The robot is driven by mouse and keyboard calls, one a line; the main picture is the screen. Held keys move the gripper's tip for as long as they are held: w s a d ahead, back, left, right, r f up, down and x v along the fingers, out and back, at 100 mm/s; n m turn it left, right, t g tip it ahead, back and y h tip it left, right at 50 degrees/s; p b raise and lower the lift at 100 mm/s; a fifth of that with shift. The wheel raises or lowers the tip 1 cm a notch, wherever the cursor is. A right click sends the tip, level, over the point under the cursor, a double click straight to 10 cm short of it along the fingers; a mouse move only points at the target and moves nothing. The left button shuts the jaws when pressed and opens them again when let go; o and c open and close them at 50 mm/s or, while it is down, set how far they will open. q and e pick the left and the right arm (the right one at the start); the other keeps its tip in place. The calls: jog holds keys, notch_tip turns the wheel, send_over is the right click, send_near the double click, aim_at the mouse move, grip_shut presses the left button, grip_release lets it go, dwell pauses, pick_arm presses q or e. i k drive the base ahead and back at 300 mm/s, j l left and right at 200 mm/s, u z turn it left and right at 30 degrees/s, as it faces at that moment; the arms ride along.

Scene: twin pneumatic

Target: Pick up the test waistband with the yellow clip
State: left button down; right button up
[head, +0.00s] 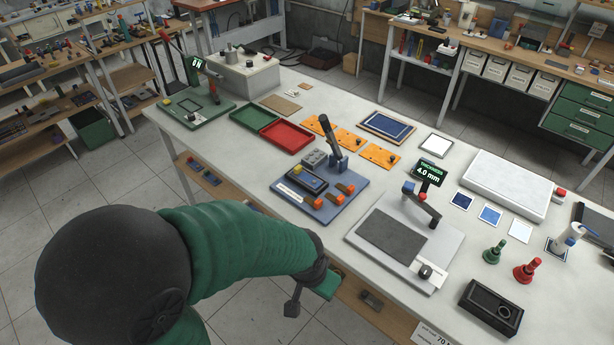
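I cannot make out a test waistband with a yellow clip in the head view. A small yellow part (167,102) sits on the green board (196,113) at the far left end of the table, but I cannot tell what it is. My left arm comes in from the lower left in a green sleeve. Its gripper (308,292) is at the table's near edge, below the top. One dark finger hangs down, and a green piece shows beside it. I cannot tell whether it holds anything. My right gripper is not in view.
The white table (240,135) holds a blue fixture (320,195) with a black lever, a grey press plate (405,240), red (283,134) and green (254,121) trays, and orange plates (379,155). Green (493,253) and red (527,270) handled stamps and a black box (490,308) stand at right.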

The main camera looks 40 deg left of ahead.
aim_at(301, 175)
jog(key=i+j+u, duration=0.1)
jog(key=u, duration=0.4)
jog(key=i+j+u, duration=0.1)
jog(key=j+u, duration=0.15)
jog(key=u, duration=0.2)
jog(key=i+j+u, duration=0.15)
jog(key=i+j, duration=0.15)
jog(key=i+j+u, duration=0.2)
jog(key=i, duration=0.3)
jog(key=i+j+u, duration=0.15)
jog(key=i, duration=0.3)
